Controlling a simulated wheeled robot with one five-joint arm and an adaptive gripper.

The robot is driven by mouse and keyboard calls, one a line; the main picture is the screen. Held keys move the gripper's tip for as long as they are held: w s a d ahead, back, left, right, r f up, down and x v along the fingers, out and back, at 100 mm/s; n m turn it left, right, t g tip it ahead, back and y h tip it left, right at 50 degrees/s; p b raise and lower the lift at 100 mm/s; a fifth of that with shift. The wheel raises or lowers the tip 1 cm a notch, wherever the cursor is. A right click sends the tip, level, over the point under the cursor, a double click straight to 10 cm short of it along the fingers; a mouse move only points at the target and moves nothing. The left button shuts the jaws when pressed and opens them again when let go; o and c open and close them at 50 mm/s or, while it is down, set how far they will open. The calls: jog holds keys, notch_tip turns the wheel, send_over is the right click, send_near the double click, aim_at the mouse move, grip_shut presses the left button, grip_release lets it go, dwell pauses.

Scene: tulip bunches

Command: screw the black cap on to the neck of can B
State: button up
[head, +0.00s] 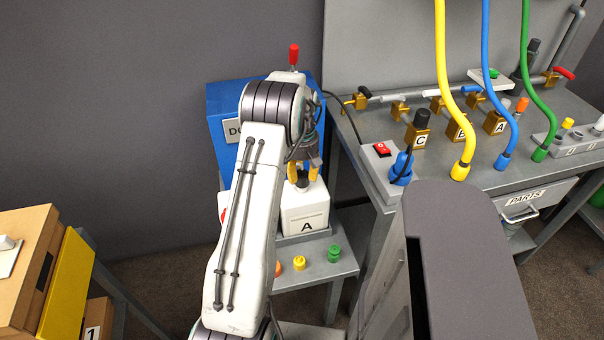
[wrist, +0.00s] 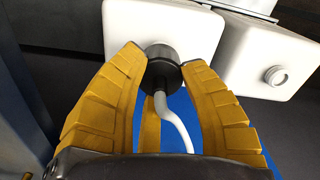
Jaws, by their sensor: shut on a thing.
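In the head view my gripper (head: 304,172) points down above the white can marked A (head: 305,212). A dark piece shows between its yellow fingers and the can top. In the wrist view my gripper (wrist: 162,60) is shut on the black cap (wrist: 163,70), which has a pale curved spout (wrist: 172,122). The cap lies over the top of one white can (wrist: 200,32); I cannot tell whether it is seated on a neck. A second white can (wrist: 240,62) on the right has a bare round neck (wrist: 276,75). No can marked B is readable; my arm hides part of the stand.
A blue box (head: 228,105) stands behind my arm. The low grey stand (head: 315,268) carries orange, yellow (head: 299,263) and green (head: 334,253) knobs in front. A bench (head: 375,135) with valves and hoses is on the right; boxes (head: 30,250) are at left.

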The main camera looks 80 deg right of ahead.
aim_at(302, 174)
jog(key=shift+r, duration=0.25)
jog(key=shift+r+p, duration=1.4)
jog(key=shift+r, duration=0.4)
jog(key=shift+r, duration=0.15)
jog(key=shift+r+p, duration=0.1)
jog(key=shift+p, duration=0.2)
